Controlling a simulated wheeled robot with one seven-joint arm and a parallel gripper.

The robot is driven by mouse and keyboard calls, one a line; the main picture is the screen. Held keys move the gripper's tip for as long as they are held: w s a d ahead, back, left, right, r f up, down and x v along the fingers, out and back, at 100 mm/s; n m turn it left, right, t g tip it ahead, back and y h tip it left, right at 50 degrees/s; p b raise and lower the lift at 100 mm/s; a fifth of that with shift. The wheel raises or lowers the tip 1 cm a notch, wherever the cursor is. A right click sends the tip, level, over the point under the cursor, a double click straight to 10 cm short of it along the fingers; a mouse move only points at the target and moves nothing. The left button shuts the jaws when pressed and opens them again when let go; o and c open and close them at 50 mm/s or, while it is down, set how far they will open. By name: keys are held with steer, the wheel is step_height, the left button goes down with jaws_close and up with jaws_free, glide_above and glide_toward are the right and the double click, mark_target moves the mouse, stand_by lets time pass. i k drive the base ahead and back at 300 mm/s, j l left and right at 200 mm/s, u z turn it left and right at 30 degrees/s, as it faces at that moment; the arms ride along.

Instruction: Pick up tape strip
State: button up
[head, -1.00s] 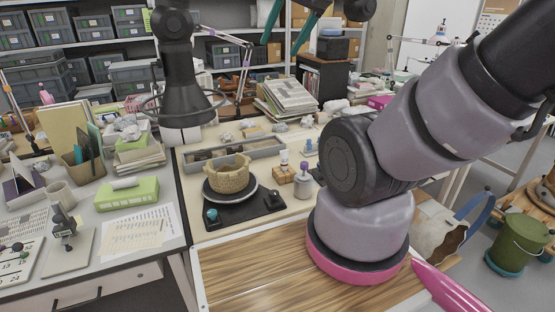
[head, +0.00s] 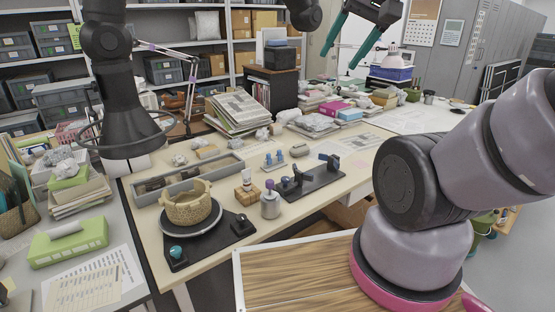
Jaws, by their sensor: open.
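My gripper (head: 338,60) hangs at the top of the head view, its two teal fingers spread apart and empty. It is high above the back of the worktable, apart from everything on it. I cannot make out a tape strip for certain. A black stand (head: 318,182) with small dark and blue parts is on the table, right of the middle. A tan, broken-rimmed pot (head: 190,204) sits on a dark round turntable on a black base (head: 200,258) at the left.
A grey divided tray (head: 170,188) lies behind the pot. A grey bottle (head: 270,205) and a wooden block (head: 247,192) stand beside it. Stacked papers (head: 238,112) and a lamp (head: 190,85) are at the back.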

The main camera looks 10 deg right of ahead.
mark_target(268, 155)
steer(key=i+l+u, duration=0.25)
steer(key=u, duration=0.15)
steer(key=i+l+u, duration=0.15)
steer(key=l+u, duration=0.2)
